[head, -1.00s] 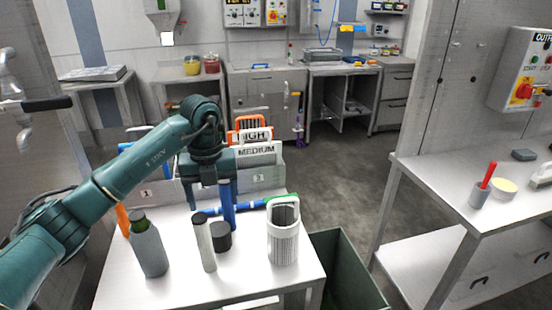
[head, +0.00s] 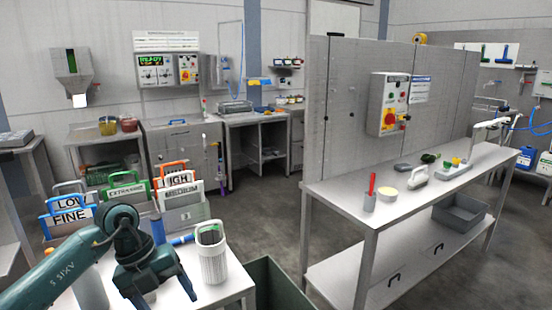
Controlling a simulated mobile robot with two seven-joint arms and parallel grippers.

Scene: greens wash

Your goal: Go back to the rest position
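My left arm comes in at the lower left of the head view, and its teal gripper (head: 163,293) hangs over the near worktable (head: 232,287). Its two fingers look spread, with no thing seen held between them. The gripper partly covers the bottles on that table. A grey bottle (head: 90,290) shows behind the arm. A white slotted basket (head: 212,262) with a handle stands to the right of the gripper, apart from it. My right gripper is not in view.
Label holders reading FINE (head: 68,218), EXTRA (head: 126,190) and MEDIUM (head: 182,192) stand behind the arm. A dark green bin (head: 272,285) is right of the table. Open floor lies between.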

